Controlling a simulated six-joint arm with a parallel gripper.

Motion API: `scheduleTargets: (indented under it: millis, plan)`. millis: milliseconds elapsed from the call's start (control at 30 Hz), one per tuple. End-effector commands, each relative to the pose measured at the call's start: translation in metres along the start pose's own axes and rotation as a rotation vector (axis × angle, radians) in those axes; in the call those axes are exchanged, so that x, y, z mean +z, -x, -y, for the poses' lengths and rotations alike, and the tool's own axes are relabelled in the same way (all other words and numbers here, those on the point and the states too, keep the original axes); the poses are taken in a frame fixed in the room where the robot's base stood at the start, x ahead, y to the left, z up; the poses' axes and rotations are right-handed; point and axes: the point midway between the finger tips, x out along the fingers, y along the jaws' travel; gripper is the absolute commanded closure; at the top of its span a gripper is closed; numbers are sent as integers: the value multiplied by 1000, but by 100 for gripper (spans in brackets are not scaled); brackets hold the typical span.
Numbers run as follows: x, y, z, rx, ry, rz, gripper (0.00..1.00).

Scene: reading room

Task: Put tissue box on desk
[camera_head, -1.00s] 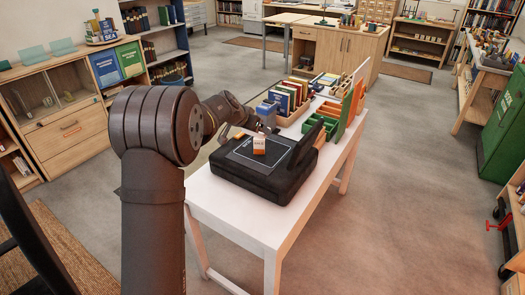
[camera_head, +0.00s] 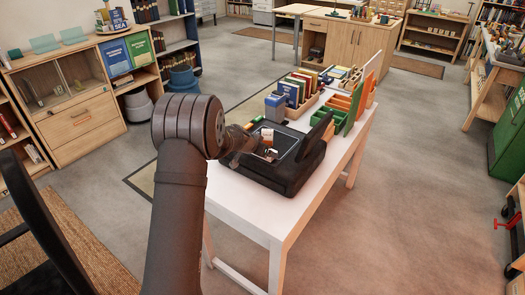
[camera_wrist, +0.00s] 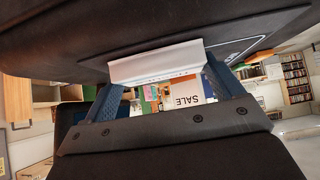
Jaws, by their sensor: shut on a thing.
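My gripper, with blue fingers (camera_wrist: 163,95), is shut on a white, flat-faced item (camera_wrist: 157,64) in the wrist view. I cannot tell for certain that this is the tissue box. In the head view my gripper (camera_head: 258,143) is small and blurred, over the left side of a black machine. The white desk (camera_head: 275,218) carries this black machine (camera_head: 290,178). A dark surface (camera_wrist: 90,40) fills the top of the wrist view, close to the held item.
A white and orange SALE card (camera_head: 271,154) is by the machine; it also shows beyond my fingers (camera_wrist: 187,95). The desk's near end is bare.

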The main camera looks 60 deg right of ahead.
Motion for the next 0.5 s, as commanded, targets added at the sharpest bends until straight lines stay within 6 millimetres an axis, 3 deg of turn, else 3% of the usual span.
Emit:
scheduleTargets:
  millis: [300,333,400,500]
  plan:
    - [2,-2,0,0,-1,0,36]
    - [2,-2,0,0,-2,0,12]
    - [2,-2,0,0,-1,0,0]
    - [2,-2,0,0,-1,0,0]
